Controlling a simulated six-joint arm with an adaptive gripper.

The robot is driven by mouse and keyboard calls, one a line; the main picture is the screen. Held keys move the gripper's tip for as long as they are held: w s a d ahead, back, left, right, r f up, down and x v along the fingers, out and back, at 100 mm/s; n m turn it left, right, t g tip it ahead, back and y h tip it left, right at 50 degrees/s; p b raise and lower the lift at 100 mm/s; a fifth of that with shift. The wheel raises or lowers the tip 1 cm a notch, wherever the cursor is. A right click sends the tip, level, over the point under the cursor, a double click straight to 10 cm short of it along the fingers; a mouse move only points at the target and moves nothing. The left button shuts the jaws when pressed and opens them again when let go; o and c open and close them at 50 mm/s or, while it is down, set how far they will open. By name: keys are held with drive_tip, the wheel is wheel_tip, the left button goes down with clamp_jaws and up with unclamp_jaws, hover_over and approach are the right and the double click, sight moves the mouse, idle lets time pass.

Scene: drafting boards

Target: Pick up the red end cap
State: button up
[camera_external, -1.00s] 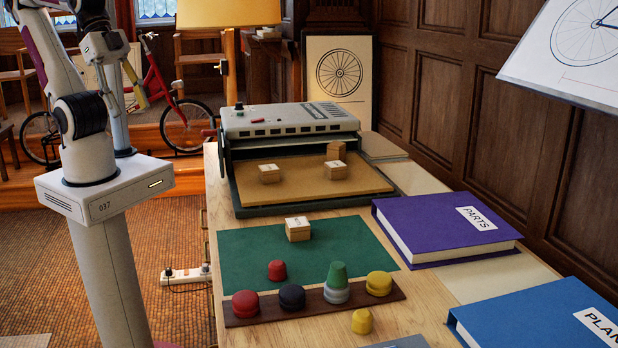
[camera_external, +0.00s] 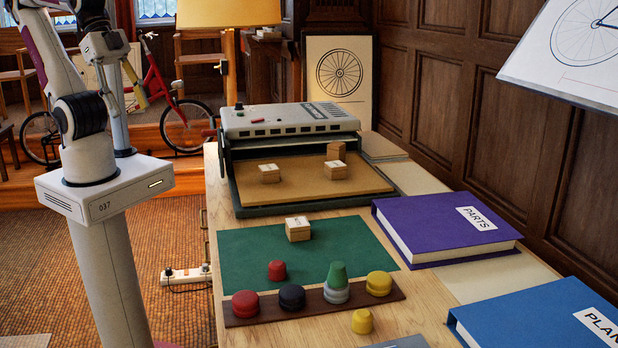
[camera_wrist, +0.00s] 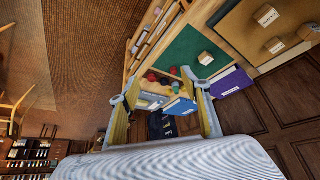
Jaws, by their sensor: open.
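A small red end cap (camera_external: 276,270) stands on the green mat (camera_external: 240,246) in the external view, just behind the brown strip. A wider red piece (camera_external: 245,304) sits on the strip's left end. Small red shapes also show in the wrist view, the one nearest the mat being a red cap (camera_wrist: 173,71), too small to make out well. My gripper (camera_wrist: 152,87) is open and empty in the wrist view, with its two fingers wide apart. It is high up and well away from the cap, touching nothing.
The brown strip (camera_external: 334,310) also bears a dark piece (camera_external: 292,297), a green cone on a grey piece, and a yellow piece (camera_external: 379,283). Another yellow piece (camera_external: 362,321) stands in front. A wooden block (camera_external: 298,229) is on the mat. A purple binder (camera_external: 445,226) lies right.

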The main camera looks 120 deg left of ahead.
drive_tip(key=shift+w, duration=0.15)
drive_tip(key=w+d+f+n+t+h, duration=0.15)
drive_tip(key=w+d+f, duration=0.25)
drive_tip(key=w, duration=1)
drive_tip(key=w+d+f+n+t+y, duration=0.1)
drive_tip(key=w+d+f+n+t, duration=0.25)
drive_tip(key=w, duration=1.15)
drive_tip(key=n+t+y, duration=0.1)
drive_tip(key=n+y, duration=0.1)
drive_tip(key=y, duration=0.4)
hover_over(269, 266)
drive_tip(key=s+d, duration=0.1)
drive_tip(key=d, duration=0.5)
wheel_tip(269, 266, down, 18)
drive_tip(key=shift+s+d+f, duration=0.1)
drive_tip(key=shift+s+d, duration=0.05)
drive_tip(key=s+a+f, duration=0.1)
drive_tip(key=f+y, duration=0.1)
drive_tip(key=f, duration=0.1)
drive_tip(key=s+a+f+t+y, duration=0.1)
drive_tip(key=shift+s+a+f+y, duration=0.25)
drive_tip(key=shift+s+a+f, duration=0.1)
drive_tip(key=shift+f, duration=0.05)
drive_tip(key=shift+s+a+f+y, duration=0.3)
drive_tip(key=shift+s+f+y, duration=0.1)
drive_tip(key=shift+s, duration=0.15)
drive_tip(key=shift+x, duration=1.35)
